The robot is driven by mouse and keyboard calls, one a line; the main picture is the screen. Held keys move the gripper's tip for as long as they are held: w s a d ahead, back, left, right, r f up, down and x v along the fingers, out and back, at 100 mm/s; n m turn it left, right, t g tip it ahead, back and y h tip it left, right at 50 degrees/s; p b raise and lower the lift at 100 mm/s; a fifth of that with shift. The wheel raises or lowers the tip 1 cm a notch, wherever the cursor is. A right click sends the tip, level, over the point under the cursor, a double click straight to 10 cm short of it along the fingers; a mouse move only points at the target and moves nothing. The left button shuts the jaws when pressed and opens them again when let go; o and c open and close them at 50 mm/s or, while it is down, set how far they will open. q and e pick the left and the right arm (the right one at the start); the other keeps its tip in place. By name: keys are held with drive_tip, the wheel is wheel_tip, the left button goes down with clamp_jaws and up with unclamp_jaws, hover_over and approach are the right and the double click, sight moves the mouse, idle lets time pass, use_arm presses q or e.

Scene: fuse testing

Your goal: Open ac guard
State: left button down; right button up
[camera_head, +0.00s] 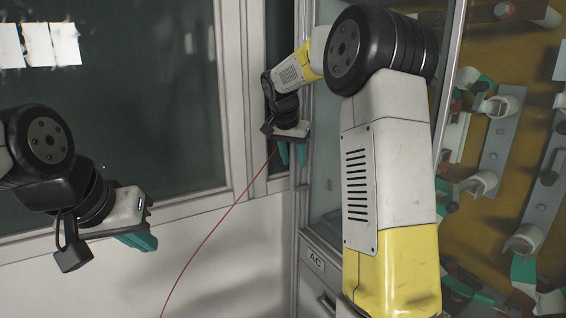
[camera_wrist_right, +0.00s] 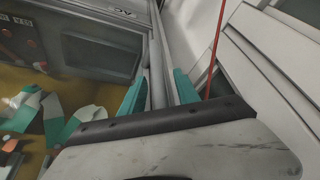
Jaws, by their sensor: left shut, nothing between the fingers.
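The AC guard is a clear panel in a grey metal frame (camera_head: 300,205), in front of the board of fuses. My right gripper (camera_head: 292,155) points down at the frame's upright edge in the head view. In the right wrist view, its teal fingers (camera_wrist_right: 160,90) are apart, one on each side of a grey upright bar (camera_wrist_right: 160,45). I cannot tell whether they press on it. My left gripper (camera_head: 140,243) is shut and empty at the left, away from the guard. A grey panel marked AC (camera_head: 314,260) is below the guard; it shows in the wrist view (camera_wrist_right: 105,20).
A brown board (camera_head: 520,110) with several fuse holders and clips stands at the right, behind the guard. A thin red line (camera_head: 222,220) runs from near my right gripper to the bottom. A window frame (camera_head: 235,100) and a pale wall are behind.

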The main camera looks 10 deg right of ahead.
drive_tip(key=shift+w+d+f, duration=0.15)
drive_tip(key=shift+d+f, duration=0.05)
drive_tip(key=shift+f, duration=0.5)
clamp_jaws()
drive_tip(key=shift+r, duration=0.1)
idle(0.9)
